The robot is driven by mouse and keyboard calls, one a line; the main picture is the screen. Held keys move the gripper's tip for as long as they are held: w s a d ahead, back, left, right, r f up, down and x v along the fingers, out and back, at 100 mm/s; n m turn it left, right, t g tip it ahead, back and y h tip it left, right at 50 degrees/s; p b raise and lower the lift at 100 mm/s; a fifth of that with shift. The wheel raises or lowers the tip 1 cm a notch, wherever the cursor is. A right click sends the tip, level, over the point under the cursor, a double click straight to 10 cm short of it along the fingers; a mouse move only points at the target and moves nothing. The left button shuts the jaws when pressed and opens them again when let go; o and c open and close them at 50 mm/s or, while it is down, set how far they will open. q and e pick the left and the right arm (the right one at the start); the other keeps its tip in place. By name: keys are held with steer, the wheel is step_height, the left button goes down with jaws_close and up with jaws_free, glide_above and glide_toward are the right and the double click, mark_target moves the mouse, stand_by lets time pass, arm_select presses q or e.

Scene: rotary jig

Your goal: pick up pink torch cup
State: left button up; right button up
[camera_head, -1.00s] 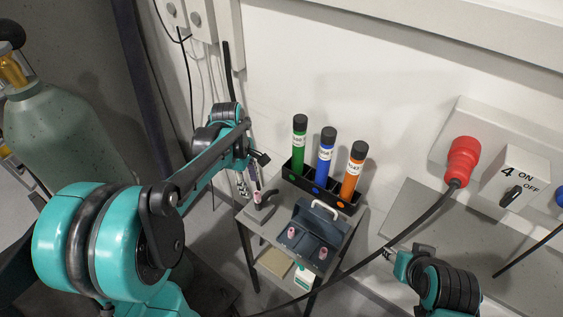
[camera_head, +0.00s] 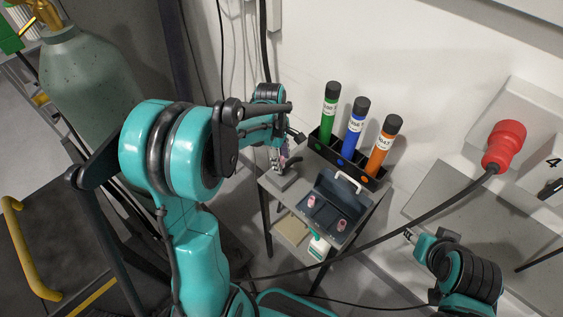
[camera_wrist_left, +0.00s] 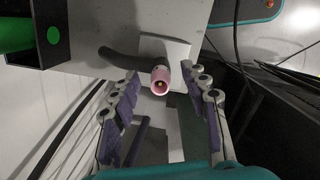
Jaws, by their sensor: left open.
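A pink torch cup (camera_wrist_left: 160,79) sits on the end of a dark curved torch neck (camera_wrist_left: 121,58), over a light plate in the left wrist view. My left gripper (camera_wrist_left: 160,70) is open, its purple-padded fingers on either side of the cup with gaps showing. In the head view my left gripper (camera_head: 279,156) is at the left corner of the small cart and largely hides the torch. Two more pink cups (camera_head: 311,201) (camera_head: 341,226) stand in the open dark toolbox (camera_head: 335,205). My right gripper (camera_head: 411,236) is small at the lower right, its jaws unclear.
A black rack (camera_head: 343,163) with green, blue and orange tubes stands at the cart's back. A black cable (camera_head: 400,228) runs past the cart's front to a red plug (camera_head: 504,146). A green gas cylinder (camera_head: 85,90) stands at the left.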

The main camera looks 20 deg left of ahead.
mark_target(283, 158)
arm_select(q)
steer(key=c, duration=0.9)
steer(key=shift+r, duration=0.45)
steer(key=r, duration=0.1)
steer(key=r+p, duration=0.1)
steer(key=r, duration=0.2)
steer(key=shift+d, duration=0.3)
steer(key=shift+c, duration=0.5)
steer(key=d+r+n+p, duration=0.1)
steer(key=d+r+n, duration=0.2)
steer(key=d+n, duration=0.2)
steer(key=s+d+r+n+t+p, duration=0.1)
steer(key=d+r+n, duration=0.2)
steer(key=d+n, duration=0.3)
steer(key=shift+y+p, duration=0.3)
steer(key=shift+p, duration=0.05)
steer(key=shift+r, duration=0.2)
